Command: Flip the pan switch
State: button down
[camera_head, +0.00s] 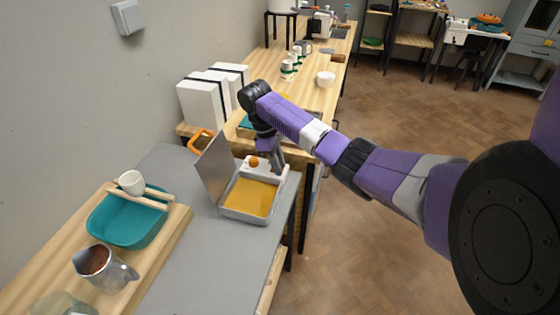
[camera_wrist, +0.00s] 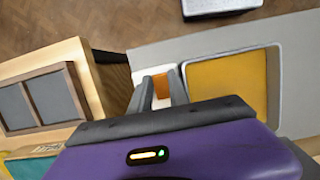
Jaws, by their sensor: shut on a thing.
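The pan (camera_head: 223,207) is a shallow white-grey tray with a flat amber filling and a raised grey lid (camera_head: 214,165) on its left. It sits on the grey worktop, and its white control end faces away from me. A round orange knob (camera_head: 253,161) stands on that end. My gripper (camera_head: 276,166) is lowered at the right of the knob. In the wrist view my gripper (camera_wrist: 160,82) has its two grey fingers close on either side of a small orange piece, the pan switch (camera_wrist: 161,88). In the head view the fingers hide this switch. The switch's exact position is unclear.
A teal basin (camera_head: 127,228) with a white cup (camera_head: 131,182) on slats and a metal pitcher (camera_head: 104,268) stand at front left. White boxes (camera_head: 202,102) stand behind the pan. A wooden bench (camera_head: 323,97) runs back. Open floor (camera_head: 385,130) lies at the right.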

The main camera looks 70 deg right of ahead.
dwell(0.4)
jog(key=c, duration=1.5)
grip_release()
jog(key=shift+p+v, duration=1.6)
jog(key=shift+v, duration=2.35)
jog(key=shift+w, duration=0.15)
